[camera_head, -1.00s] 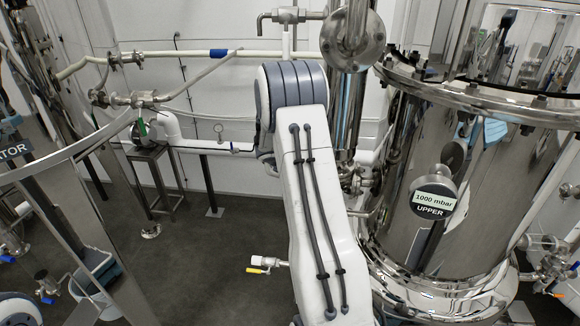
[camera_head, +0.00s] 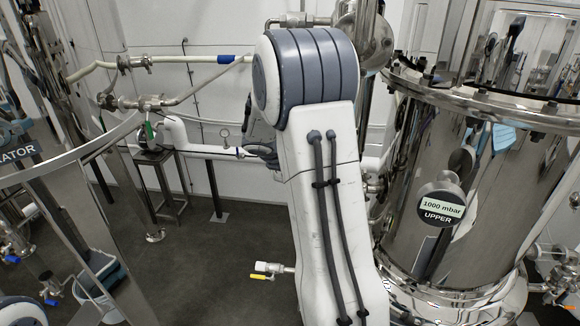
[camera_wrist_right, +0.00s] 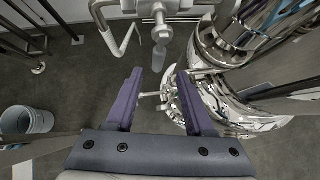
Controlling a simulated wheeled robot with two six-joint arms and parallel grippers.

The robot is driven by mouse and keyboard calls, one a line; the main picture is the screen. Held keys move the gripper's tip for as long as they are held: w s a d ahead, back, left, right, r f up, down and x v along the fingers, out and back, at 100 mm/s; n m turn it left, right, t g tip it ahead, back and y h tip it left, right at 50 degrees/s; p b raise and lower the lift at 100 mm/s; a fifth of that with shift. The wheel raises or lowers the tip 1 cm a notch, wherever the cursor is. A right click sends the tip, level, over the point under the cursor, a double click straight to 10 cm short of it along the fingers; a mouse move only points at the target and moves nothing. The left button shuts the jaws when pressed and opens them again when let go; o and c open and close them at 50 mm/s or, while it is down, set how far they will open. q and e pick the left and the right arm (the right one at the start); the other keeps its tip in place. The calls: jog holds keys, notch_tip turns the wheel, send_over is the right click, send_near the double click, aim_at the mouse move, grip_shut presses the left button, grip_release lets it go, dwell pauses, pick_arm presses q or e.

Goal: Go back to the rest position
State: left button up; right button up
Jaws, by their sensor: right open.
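My right gripper (camera_wrist_right: 160,98) shows in the right wrist view with its two purple-grey fingers apart and nothing between them. Behind the gap are the grey floor, a small valve fitting and the shiny base of a steel tank. In the head view my right arm stands upright in the middle, and its gripper is hidden from that view. My left gripper is in neither view.
The polished tank (camera_head: 440,240) with a round "1000 mbar UPPER" gauge (camera_head: 441,203) stands close to the right of my arm. A curved steel tank (camera_head: 70,215) is at the left. A valve with a yellow handle (camera_head: 268,271) sits low. A bucket (camera_wrist_right: 28,122) stands on the floor.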

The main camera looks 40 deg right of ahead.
dwell(0.5)
jog(key=s+a+f+m+y+b, duration=0.1)
jog(key=s+a+m, duration=0.2)
jog(key=a, duration=0.6)
jog(key=s+a+f+m+y+b, duration=0.2)
jog(key=a+m, duration=0.1)
jog(key=a, duration=0.5)
jog(key=s+a+f+m+y+b, duration=0.1)
jog(key=s+a+m, duration=0.2)
jog(key=a, duration=0.6)
jog(key=s+a+f+m+g+y+b, duration=0.1)
jog(key=s+a+m, duration=0.3)
jog(key=s+a, duration=0.4)
jog(key=s+a+f+m+g+y+b, duration=0.2)
jog(key=s+a, duration=0.6)
jog(key=s, duration=0.5)
jog(key=shift+s+a+f+m+g+y, duration=0.2)
jog(key=shift+f+m+g+y, duration=0.4)
jog(key=shift+f+m+y, duration=0.35)
